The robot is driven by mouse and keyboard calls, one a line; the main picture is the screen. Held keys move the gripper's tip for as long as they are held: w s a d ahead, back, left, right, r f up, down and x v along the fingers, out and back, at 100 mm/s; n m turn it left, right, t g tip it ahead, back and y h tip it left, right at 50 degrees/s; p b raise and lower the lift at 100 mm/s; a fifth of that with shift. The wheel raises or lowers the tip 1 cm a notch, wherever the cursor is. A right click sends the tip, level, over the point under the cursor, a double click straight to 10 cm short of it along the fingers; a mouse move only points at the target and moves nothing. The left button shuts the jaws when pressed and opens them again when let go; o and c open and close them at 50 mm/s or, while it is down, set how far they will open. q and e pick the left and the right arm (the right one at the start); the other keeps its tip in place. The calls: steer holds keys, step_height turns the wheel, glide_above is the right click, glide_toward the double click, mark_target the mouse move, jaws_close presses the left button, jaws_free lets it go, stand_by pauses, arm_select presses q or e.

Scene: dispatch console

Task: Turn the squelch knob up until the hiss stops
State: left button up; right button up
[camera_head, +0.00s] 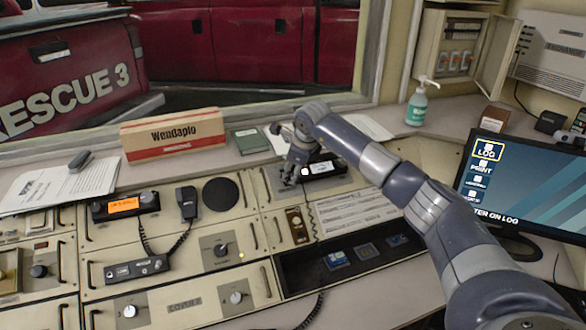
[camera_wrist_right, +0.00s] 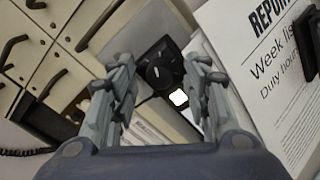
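My right gripper (camera_head: 295,172) is over the back of the console, beside a black radio unit with a white lit display (camera_head: 322,168). In the right wrist view my right gripper (camera_wrist_right: 159,82) is open, its two fingers well apart. Between and beyond the fingers are a round black knob (camera_wrist_right: 157,73) and the lit display (camera_wrist_right: 178,98). I cannot tell whether the fingers touch the knob, and I cannot read a squelch label. In the head view the gripper hides the unit's left part. My left gripper is not in view.
A radio with an orange display (camera_head: 124,206) and a handset (camera_head: 187,202) stand to the left. A cardboard box (camera_head: 173,136), a green sanitizer bottle (camera_head: 417,106) and a monitor (camera_head: 525,185) surround the console. Lower panels carry a dark knob (camera_head: 220,250) and metal handles.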

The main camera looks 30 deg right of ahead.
steer(key=v, duration=1.2)
steer(key=shift+s, duration=0.1)
